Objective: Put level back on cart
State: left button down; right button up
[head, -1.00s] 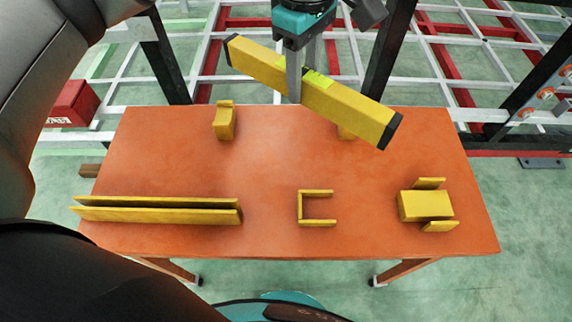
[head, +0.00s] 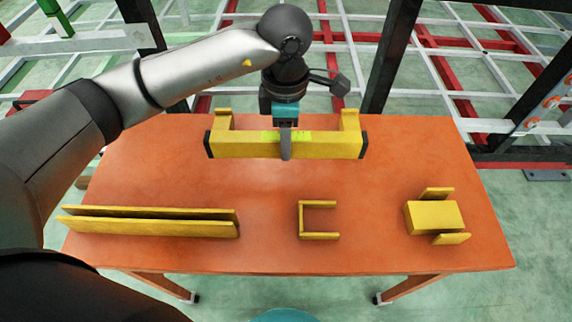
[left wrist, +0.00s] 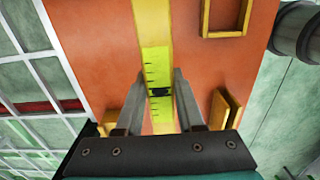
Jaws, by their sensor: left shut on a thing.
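The yellow level (head: 240,145) has black end caps and a bright yellow-green middle. In the head view it lies lengthwise across the back part of the orange cart top (head: 275,200), just in front of two yellow brackets, the left one (head: 223,118) and the right one (head: 349,118). My left gripper (head: 286,150) is shut on the level at its middle. The level also shows between the fingers in the left wrist view (left wrist: 152,30). I cannot tell whether the level touches the cart top or the brackets. My right gripper is not in view.
A long yellow double-walled holder (head: 150,222) is at the front left of the cart. A C-shaped yellow holder (head: 303,220) is at the front middle, and a yellow block holder (head: 433,216) at the right. Dark posts and a white and red frame (head: 480,60) stand behind.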

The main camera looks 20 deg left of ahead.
aim_at(286, 174)
pick_arm(q)
notch_tip(286, 174, down, 3)
jog(key=shift+r, duration=0.1)
jog(key=shift+f, duration=0.5)
jog(key=shift+f+b, duration=0.6)
jog(key=shift+f, duration=1.25)
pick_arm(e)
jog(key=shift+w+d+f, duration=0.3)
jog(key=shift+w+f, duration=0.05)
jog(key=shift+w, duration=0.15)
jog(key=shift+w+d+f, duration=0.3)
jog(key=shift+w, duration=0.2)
pick_arm(q)
jog(key=shift+f, duration=0.2)
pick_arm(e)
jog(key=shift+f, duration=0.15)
pick_arm(q)
jog(key=c, duration=0.5)
grip_release()
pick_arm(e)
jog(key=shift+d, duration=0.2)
pick_arm(q)
jog(key=shift+r, duration=0.1)
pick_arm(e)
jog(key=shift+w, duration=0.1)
